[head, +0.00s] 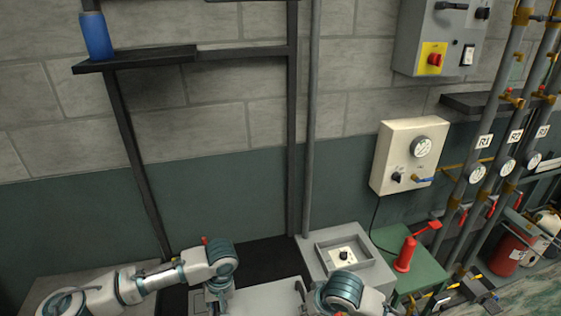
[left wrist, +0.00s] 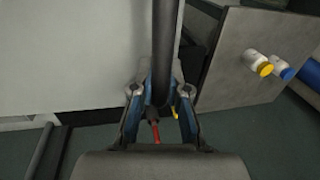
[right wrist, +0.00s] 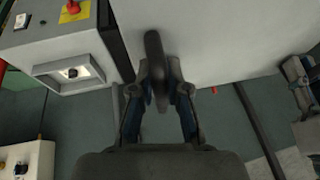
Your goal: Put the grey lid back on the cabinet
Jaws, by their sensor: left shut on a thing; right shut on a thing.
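The grey lid (head: 268,299) is a flat light panel at the bottom of the head view, between my two arms and cut off by the frame edge. It also fills much of the left wrist view (left wrist: 70,50) and the right wrist view (right wrist: 225,40). My left gripper (left wrist: 160,92) is shut on a dark bar handle (left wrist: 166,45) at one side of the lid. My right gripper (right wrist: 160,85) is shut on a dark handle (right wrist: 153,48) at the other side. I cannot tell the cabinet opening from the lid; whatever lies under the lid is hidden.
A grey box with a square recess and a knob (head: 344,256) stands right of the lid. A green table with a red tool (head: 405,254) is further right, before vertical pipes. In the left wrist view, a grey surface (left wrist: 240,50) bears small capped bottles (left wrist: 257,63).

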